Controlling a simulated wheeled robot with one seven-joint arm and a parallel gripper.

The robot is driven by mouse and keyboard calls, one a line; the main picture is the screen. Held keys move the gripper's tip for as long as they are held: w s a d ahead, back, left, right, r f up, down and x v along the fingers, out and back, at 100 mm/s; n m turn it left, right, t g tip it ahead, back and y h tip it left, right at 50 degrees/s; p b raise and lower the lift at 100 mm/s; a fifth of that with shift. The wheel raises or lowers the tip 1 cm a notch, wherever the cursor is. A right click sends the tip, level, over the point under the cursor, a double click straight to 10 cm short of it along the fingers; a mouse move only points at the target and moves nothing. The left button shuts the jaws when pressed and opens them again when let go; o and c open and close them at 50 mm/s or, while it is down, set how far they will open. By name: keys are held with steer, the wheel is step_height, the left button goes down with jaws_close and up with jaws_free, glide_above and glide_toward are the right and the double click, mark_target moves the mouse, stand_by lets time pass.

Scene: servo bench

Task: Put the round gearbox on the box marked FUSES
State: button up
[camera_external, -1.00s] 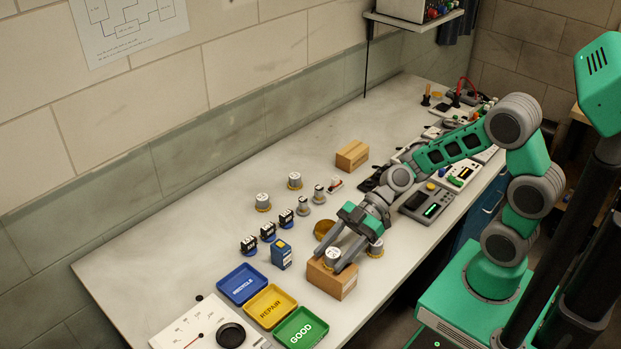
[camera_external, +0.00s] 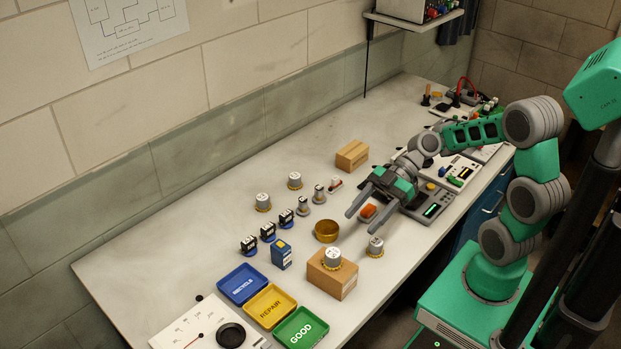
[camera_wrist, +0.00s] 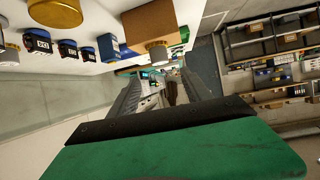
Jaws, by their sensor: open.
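A round gearbox (camera_external: 332,258), silver with a yellow toothed base, sits upright on top of a cardboard box (camera_external: 337,284) at the front of the bench. I cannot read any marking on this box. A second cardboard box (camera_external: 352,155) stands further back, with nothing on it. A similar round gearbox (camera_external: 376,246) stands on the bench just right of the front box. My gripper (camera_external: 357,207) is open and empty, above the bench behind the front box and apart from it. In the wrist view, the front box (camera_wrist: 150,24) hangs at the top, beyond the spread fingers (camera_wrist: 162,85).
A brass bowl (camera_external: 327,231) is behind the front box. Several gearboxes and servos stand to the left. Blue (camera_external: 242,284), yellow (camera_external: 270,306) and green (camera_external: 300,328) trays lie at the near end. An orange item (camera_external: 368,212) is near my gripper. The far-left bench is clear.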

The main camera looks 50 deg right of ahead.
steer(key=d+f+m+h, duration=0.1)
steer(key=f+m+h, duration=0.1)
steer(key=d+f+m+h, duration=0.1)
steer(key=f+m+h, duration=0.1)
steer(key=d+f+m+t+h, duration=0.1)
steer(key=d+h, duration=0.1)
steer(key=shift+w+f+m, duration=0.4)
steer(key=s+d+m+t+h, duration=0.1)
steer(key=s+d+m+h, duration=0.2)
steer(key=d+m+h, duration=0.3)
steer(key=d+m, duration=0.5)
steer(key=d, duration=0.2)
steer(key=shift+s+r+h, duration=0.15)
steer(key=shift+r+h, duration=0.1)
steer(key=shift+h, duration=0.15)
